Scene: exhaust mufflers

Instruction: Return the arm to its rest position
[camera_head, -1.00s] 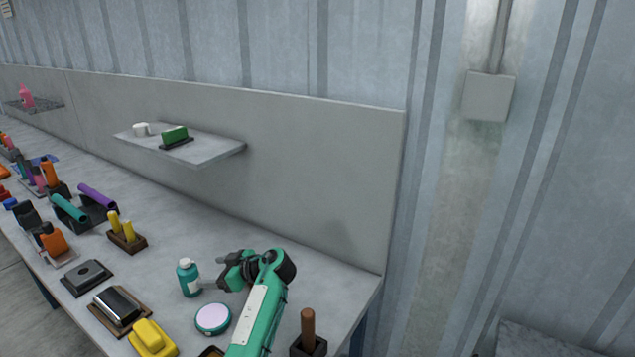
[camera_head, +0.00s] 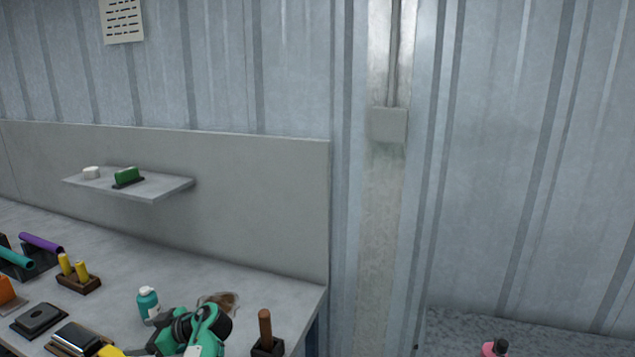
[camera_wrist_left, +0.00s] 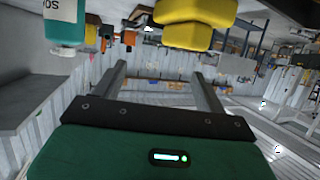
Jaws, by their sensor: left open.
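My left arm shows in green and black at the lower edge of the head view, over the workbench (camera_head: 255,287). Its gripper is low in that view and partly cut off, just below and right of a teal bottle (camera_head: 148,303). In the left wrist view the two fingers of my left gripper (camera_wrist_left: 162,85) stand apart with nothing between them. The teal bottle (camera_wrist_left: 65,22) and a yellow object (camera_wrist_left: 195,28) show beyond the fingers, apart from them. My right gripper is not in view.
A brown handle in a dark block (camera_head: 265,330) stands right of my arm. A brown tuft (camera_head: 226,298) lies behind it. A yellow-peg block (camera_head: 78,275) and black blocks stand left. A wall shelf (camera_head: 150,188) holds a green item. A pink object (camera_head: 493,348) is lower right.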

